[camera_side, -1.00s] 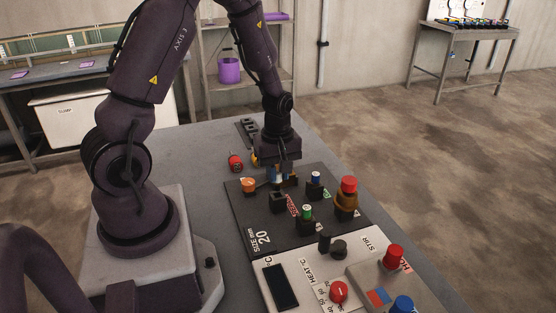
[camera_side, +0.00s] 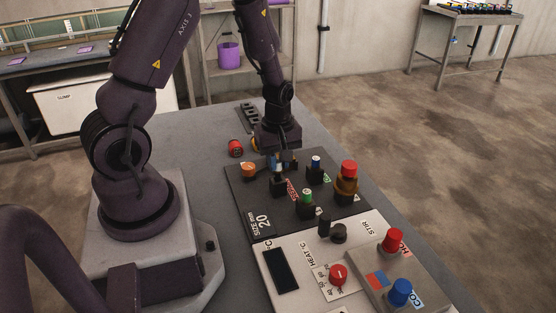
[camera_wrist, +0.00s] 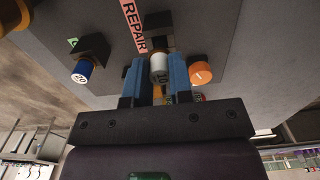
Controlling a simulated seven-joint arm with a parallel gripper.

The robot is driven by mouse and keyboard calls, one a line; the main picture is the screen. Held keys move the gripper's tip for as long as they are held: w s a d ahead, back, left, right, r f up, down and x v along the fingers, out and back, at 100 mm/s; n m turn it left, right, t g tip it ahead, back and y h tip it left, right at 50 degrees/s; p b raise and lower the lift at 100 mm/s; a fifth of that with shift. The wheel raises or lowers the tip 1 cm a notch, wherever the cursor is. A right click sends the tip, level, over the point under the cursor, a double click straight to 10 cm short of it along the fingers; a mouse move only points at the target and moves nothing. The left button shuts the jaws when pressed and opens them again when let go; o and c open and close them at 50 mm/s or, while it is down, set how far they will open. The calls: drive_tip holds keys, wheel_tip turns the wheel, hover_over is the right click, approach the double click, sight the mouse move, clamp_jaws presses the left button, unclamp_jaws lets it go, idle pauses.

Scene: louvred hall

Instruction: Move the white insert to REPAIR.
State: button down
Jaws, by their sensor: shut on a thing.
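My gripper (camera_side: 278,163) is low over the dark board (camera_side: 250,207), its blue fingers (camera_wrist: 160,80) shut on the white insert (camera_wrist: 160,68), which is marked 10. In the wrist view, the insert's end lies over a black holder (camera_wrist: 157,22) next to the pink REPAIR label (camera_wrist: 133,28). The same holder (camera_side: 278,188) and red-pink label (camera_side: 292,190) show in the side view, just in front of the fingers. I cannot tell whether the insert is inside the holder or above it. The insert is mostly hidden by the fingers in the side view.
An orange insert (camera_side: 248,169) stands close left of the gripper. Blue-topped (camera_side: 316,163) and green-topped (camera_side: 307,197) inserts stand in black holders to the right. A red-topped amber item (camera_side: 347,178) is at the board's right.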

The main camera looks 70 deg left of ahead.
drive_tip(key=shift+f, duration=0.15)
drive_tip(key=shift+f, duration=0.9)
drive_tip(key=c, duration=0.9)
unclamp_jaws()
drive_tip(key=shift+c, duration=0.2)
drive_tip(key=shift+r, duration=0.15)
drive_tip(key=shift+r, duration=2.4)
drive_tip(key=shift+r, duration=0.1)
wheel_tip(320, 180, up, 13)
